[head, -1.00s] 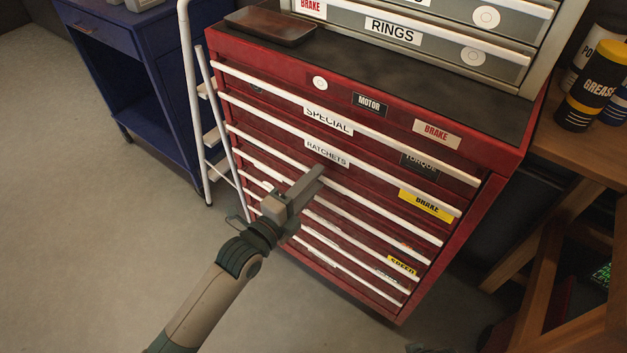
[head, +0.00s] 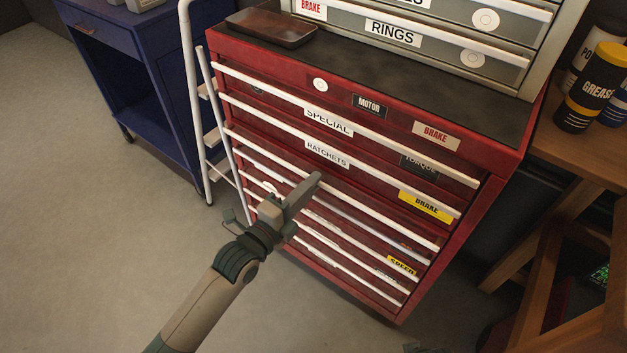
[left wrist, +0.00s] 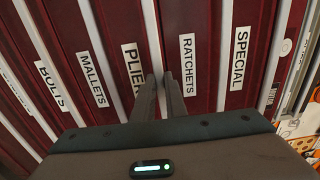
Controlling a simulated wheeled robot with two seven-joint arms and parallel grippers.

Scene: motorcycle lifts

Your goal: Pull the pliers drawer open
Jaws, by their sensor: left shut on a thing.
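The red tool chest (head: 490,215) stands in front of me with several shallow drawers, each with a long white bar handle. In the left wrist view, the pliers drawer (left wrist: 122,22) carries a white label reading PLIERS (left wrist: 132,66), partly covered by a finger. My left gripper (head: 316,180) is shut on the white handle bar (head: 380,216) of this drawer, just below the RATCHETS label. The fingers also show in the left wrist view (left wrist: 168,84), between the PLIERS and RATCHETS labels. The drawer looks slightly out. In the head view its label is hidden. My right gripper is not in view.
A white step ladder (head: 190,90) and a blue cabinet (head: 150,70) stand left of the chest. A wooden bench (head: 575,150) stands at the right. A grey drawer unit (head: 440,50) sits on top. The floor (head: 90,220) in front is clear.

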